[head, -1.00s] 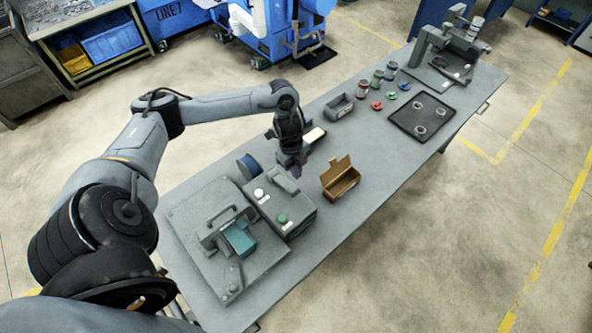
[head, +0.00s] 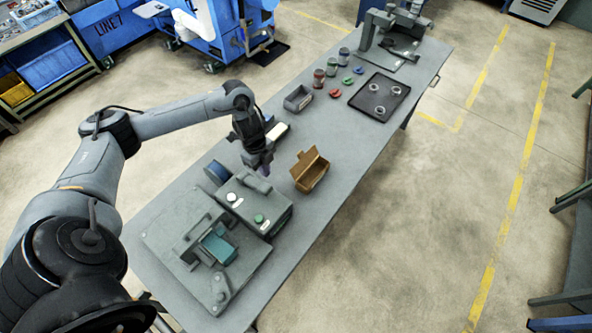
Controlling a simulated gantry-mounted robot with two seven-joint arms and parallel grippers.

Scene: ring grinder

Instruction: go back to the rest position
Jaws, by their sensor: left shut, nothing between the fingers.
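My left gripper (head: 262,170) is shut and empty. It points down over the table (head: 330,140), beside the grey control box (head: 256,203) and left of the open brown box (head: 310,170). The grinder machine (head: 205,245) with a teal block and a handle sits at the near end of the table. A dark tray (head: 379,97) with several metal rings lies toward the far end. My right gripper does not show.
A small grey bin (head: 298,98), several jars (head: 319,78) and red, green and blue lids stand past the gripper. A grey press-like device (head: 392,36) is at the far end. The table's middle has bare room.

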